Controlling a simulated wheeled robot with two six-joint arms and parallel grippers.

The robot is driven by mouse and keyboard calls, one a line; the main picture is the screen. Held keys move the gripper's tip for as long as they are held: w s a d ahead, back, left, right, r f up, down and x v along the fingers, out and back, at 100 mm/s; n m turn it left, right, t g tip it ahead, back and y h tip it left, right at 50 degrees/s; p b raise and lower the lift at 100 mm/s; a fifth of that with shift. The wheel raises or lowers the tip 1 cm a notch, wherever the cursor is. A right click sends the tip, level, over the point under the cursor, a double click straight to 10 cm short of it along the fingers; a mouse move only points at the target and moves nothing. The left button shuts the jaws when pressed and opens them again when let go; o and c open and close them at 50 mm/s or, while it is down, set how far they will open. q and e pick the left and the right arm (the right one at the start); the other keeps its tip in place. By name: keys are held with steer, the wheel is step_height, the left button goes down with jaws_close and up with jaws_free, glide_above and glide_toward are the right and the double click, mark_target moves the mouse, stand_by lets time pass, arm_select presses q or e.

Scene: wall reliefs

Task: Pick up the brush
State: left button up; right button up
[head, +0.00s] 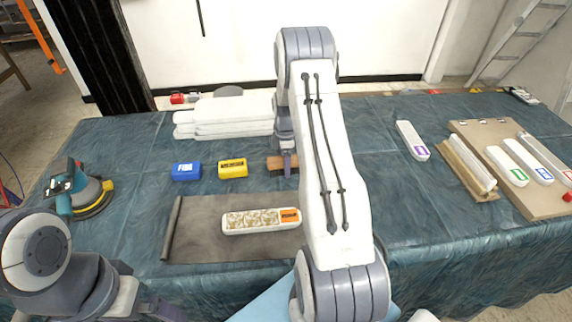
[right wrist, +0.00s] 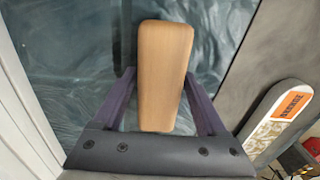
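The brush (head: 275,163) shows as a brown wooden block on the blue-green cloth, partly hidden by my right arm; no bristles are visible. In the right wrist view the brush (right wrist: 165,75) lies between the two purple fingers of my right gripper (right wrist: 163,98). The fingers are apart, with a gap on each side of the wood, so the gripper is open around it. In the head view my right gripper (head: 288,165) is mostly hidden behind its arm. My left gripper (head: 165,309) is at the bottom left edge, only partly visible, away from the brush.
Yellow (head: 232,169) and blue (head: 186,171) blocks sit left of the brush. White stacked pieces (head: 225,115) lie behind. A dark mat (head: 200,250) holds a patterned relief bar (head: 250,220) in front. A sander (head: 75,190) stands far left; a board (head: 480,130) with labelled bars is at right.

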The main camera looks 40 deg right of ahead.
jaws_close()
steer(key=shift+r, duration=0.45)
steer(key=r, duration=0.2)
steer(key=s+r+b, duration=0.1)
steer(key=shift+d+r, duration=0.15)
steer(key=shift+r, duration=0.25)
steer(key=s+r+b, duration=0.1)
steer(key=s+r, duration=0.5)
steer(key=s, duration=0.4)
steer(key=shift+s+d+r, duration=0.2)
steer(key=shift+s+d, duration=0.15)
